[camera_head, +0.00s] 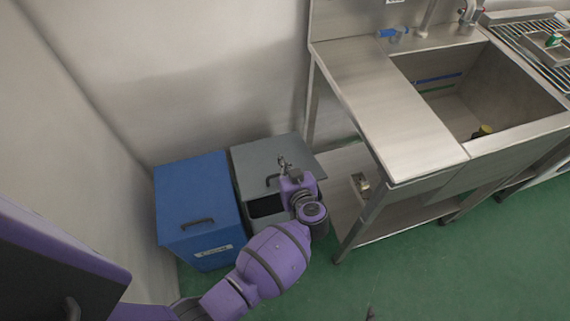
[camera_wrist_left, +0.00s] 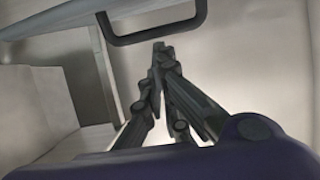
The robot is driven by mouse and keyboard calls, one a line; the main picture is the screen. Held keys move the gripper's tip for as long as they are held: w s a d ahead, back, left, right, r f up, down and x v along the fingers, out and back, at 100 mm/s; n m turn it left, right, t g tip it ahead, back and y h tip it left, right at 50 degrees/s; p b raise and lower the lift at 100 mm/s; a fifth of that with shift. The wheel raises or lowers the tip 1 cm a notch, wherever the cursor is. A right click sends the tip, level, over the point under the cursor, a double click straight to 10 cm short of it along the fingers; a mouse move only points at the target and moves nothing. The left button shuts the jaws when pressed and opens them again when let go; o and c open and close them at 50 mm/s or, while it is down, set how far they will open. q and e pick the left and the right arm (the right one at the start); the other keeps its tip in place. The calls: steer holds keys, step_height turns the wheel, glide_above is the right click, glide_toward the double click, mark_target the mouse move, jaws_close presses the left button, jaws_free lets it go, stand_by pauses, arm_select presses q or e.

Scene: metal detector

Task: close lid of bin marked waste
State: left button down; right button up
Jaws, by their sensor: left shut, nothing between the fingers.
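A grey bin (camera_head: 268,206) stands against the wall. Its grey lid (camera_head: 255,153) is raised, and a dark opening shows below the lid's front edge. The lid has a dark handle (camera_head: 272,181), and a dark bar handle also shows in the left wrist view (camera_wrist_left: 153,39). My left gripper (camera_head: 283,161) is over the lid near the handle; its fingers (camera_wrist_left: 158,48) are together and empty, just below the bar in the wrist view. I cannot tell whether they touch the lid. My left arm hides part of the grey bin's front, and no waste marking is readable.
A blue bin (camera_head: 195,200) with a shut lid and a white label, too small to read, stands directly left of the grey bin. A steel sink table (camera_head: 390,95) with a lower shelf (camera_head: 345,190) is close on the right. Green floor (camera_head: 420,270) is clear in front.

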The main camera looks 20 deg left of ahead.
arm_select(q)
steer(key=shift+s+f, duration=0.15)
steer(key=shift+f, duration=0.15)
steer(key=shift+t+y, duration=0.6)
steer(key=s+f+b, duration=0.1)
steer(key=f, duration=0.1)
steer(key=s+d+f+b, duration=0.1)
steer(key=f+b, duration=0.3)
steer(key=shift+s+d, duration=0.3)
steer(key=shift+s, duration=0.1)
steer(key=shift+t, duration=0.6)
steer(key=f+b, duration=0.1)
steer(key=b, duration=0.1)
steer(key=s+d+f+b, duration=0.1)
steer(key=f, duration=0.1)
steer(key=f+b, duration=0.2)
steer(key=shift+s+d+f+b, duration=0.1)
steer(key=shift+s+d+b, duration=0.15)
steer(key=shift+s+b, duration=0.05)
steer(key=shift+f, duration=0.1)
arm_select(e)
steer(key=s+f+g, duration=0.1)
steer(key=s+f, duration=0.2)
steer(key=f, duration=0.7)
steer(key=shift+s+a+f, duration=0.15)
steer(key=shift+a+f, duration=0.15)
steer(key=shift+a, duration=0.05)
steer(key=shift+s, duration=0.1)
steer(key=shift+r, duration=0.1)
